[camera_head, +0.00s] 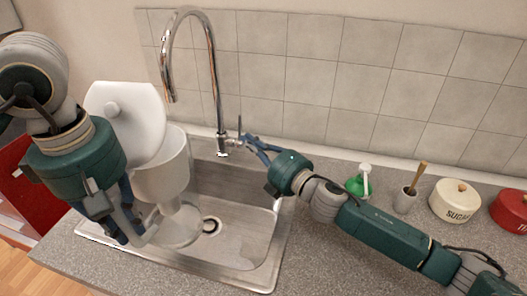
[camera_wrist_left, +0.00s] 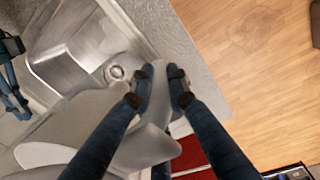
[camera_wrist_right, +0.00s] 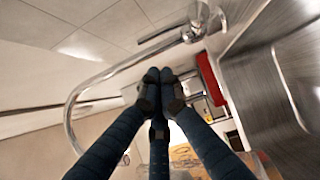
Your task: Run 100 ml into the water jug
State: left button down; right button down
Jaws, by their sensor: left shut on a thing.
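The water jug (camera_head: 163,178), pale grey with its white lid tipped open, hangs over the sink, roughly upright. My left gripper (camera_head: 135,225) is shut on it at its near left side; the jug also shows in the left wrist view (camera_wrist_left: 75,120). The chrome tap (camera_head: 205,55) arches above, its spout end over the jug's mouth area. I see no water stream, and the jug's inside and water level are hidden. My right gripper (camera_head: 248,143) is beside the tap's upright lever (camera_head: 239,125). Its fingertips look together in the right wrist view (camera_wrist_right: 161,88); contact with the lever is unclear.
The steel sink (camera_head: 255,240) has a drain below the jug. To the right on the counter stand a green-and-white bottle (camera_head: 358,182), a brush holder (camera_head: 406,200), a sugar tin (camera_head: 456,203) and a red tin (camera_head: 511,212). The front counter is clear.

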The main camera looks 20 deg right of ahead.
pick_arm(q)
jog(key=shift+d+r, duration=0.15)
pick_arm(e)
jog(key=v, duration=0.6)
jog(key=shift+s, duration=0.15)
jog(key=shift+d+r, duration=0.15)
jog(key=shift+d, duration=0.05)
